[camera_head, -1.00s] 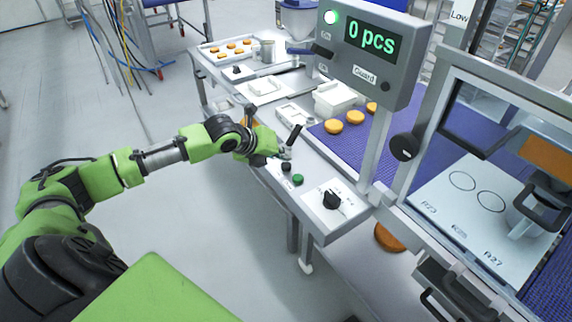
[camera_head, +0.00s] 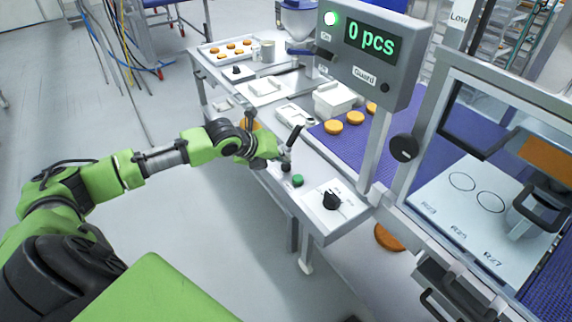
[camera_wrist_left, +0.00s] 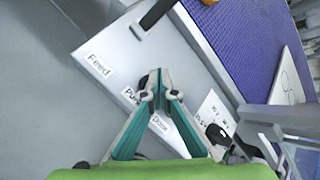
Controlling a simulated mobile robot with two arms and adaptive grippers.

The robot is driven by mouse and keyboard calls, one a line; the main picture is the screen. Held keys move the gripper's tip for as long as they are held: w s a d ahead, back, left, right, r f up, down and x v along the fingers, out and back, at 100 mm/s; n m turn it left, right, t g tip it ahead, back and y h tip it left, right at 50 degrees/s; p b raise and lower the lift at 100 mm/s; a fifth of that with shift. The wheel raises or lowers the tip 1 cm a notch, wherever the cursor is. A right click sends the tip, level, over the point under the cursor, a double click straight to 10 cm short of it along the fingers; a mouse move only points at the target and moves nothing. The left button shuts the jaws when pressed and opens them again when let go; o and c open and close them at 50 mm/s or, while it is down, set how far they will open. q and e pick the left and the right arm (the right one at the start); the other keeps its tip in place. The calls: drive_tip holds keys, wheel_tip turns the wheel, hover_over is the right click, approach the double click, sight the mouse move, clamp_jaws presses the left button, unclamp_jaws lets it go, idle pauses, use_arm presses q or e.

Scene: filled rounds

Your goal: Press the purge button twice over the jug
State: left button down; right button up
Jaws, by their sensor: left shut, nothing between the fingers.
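My left gripper (camera_head: 287,156) is shut and empty, pointing down over the sloped control panel (camera_head: 314,219). In the left wrist view its closed fingertips (camera_wrist_left: 158,76) are beside a partly covered label (camera_wrist_left: 130,95) reading "Pu...". In the head view a small black button (camera_head: 286,168) sits right under the fingers; I cannot tell whether they touch it. A green button (camera_head: 297,181) is beside it. A grey cup-like vessel (camera_head: 265,50) stands on the back tray, and a grey vessel (camera_head: 532,214) is behind the guard; I cannot tell which is the jug. My right gripper is not in view.
A black lever (camera_head: 294,134) rises close behind the gripper. A black knob (camera_head: 331,200) is on the panel's front end. The display (camera_head: 372,43) reads "0 pcs". Orange rounds (camera_head: 334,127) lie on the blue belt. The guard frame (camera_head: 420,120) stands at the right.

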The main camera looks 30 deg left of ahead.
sight(284, 166)
use_arm(q)
drive_tip(key=shift+f, duration=0.7)
idle(0.9)
drive_tip(key=shift+r+p, duration=1)
drive_tip(key=shift+r, duration=0.05)
wheel_tip(284, 166, up, 5)
drive_tip(key=p, duration=0.5)
idle(0.6)
